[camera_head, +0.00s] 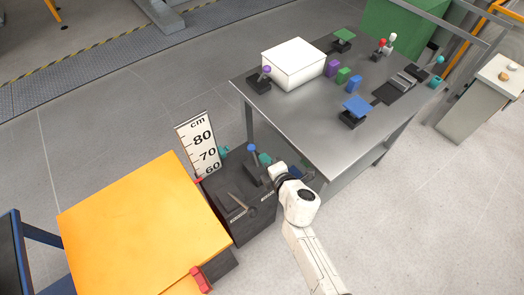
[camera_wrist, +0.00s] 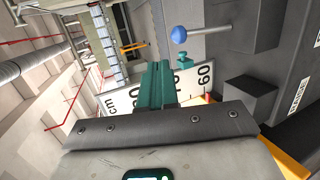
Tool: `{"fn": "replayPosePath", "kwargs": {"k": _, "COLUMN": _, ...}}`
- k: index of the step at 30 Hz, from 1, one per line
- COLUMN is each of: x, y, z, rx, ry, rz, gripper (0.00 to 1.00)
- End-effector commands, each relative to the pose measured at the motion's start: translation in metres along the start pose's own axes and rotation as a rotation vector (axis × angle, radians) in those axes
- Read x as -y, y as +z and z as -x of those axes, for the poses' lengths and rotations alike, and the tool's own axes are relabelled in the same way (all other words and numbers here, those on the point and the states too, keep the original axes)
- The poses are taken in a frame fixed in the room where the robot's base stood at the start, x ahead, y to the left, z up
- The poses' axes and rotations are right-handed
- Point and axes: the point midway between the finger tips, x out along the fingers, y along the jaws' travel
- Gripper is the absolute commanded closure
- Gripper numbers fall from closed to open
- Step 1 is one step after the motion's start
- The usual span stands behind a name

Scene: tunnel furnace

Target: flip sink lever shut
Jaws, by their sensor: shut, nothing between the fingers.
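A lever with a blue ball knob (camera_head: 252,148) stands on the dark unit (camera_head: 262,212) beside the metal table. Its knob also shows in the wrist view (camera_wrist: 179,34), on a grey rod pointing right in that picture. My gripper (camera_head: 265,159) is low over the back of the dark unit, just right of the knob in the head view. Its teal fingers (camera_wrist: 156,84) are shut and empty. In the wrist view they are apart from the knob, which appears above and right of them. No label shows that this lever is the sink's.
A height scale (camera_head: 198,145) stands behind the dark unit. A yellow-orange table (camera_head: 145,225) is at left. The metal table (camera_head: 300,125) at right holds a white box (camera_head: 293,62), a purple-knobbed lever (camera_head: 267,70) and several coloured blocks. Tools lie on the dark unit.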

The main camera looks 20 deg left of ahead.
Motion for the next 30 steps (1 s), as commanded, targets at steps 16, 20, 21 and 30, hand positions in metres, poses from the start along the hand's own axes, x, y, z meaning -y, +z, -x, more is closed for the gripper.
{"fn": "replayPosePath", "kwargs": {"k": 16, "x": -0.01, "y": 0.0, "z": 0.043, "rx": 0.001, "ry": 0.0, "rz": -0.001, "gripper": 1.0}}
{"fn": "replayPosePath", "kwargs": {"k": 20, "x": -0.01, "y": 0.0, "z": 0.043, "rx": 0.0, "ry": 0.0, "rz": -0.001, "gripper": 1.0}}
{"fn": "replayPosePath", "kwargs": {"k": 21, "x": -0.01, "y": 0.0, "z": 0.043, "rx": 0.0, "ry": 0.0, "rz": -0.001, "gripper": 1.0}}
{"fn": "replayPosePath", "kwargs": {"k": 30, "x": -0.01, "y": 0.0, "z": 0.043, "rx": 0.0, "ry": 0.0, "rz": -0.001, "gripper": 1.0}}
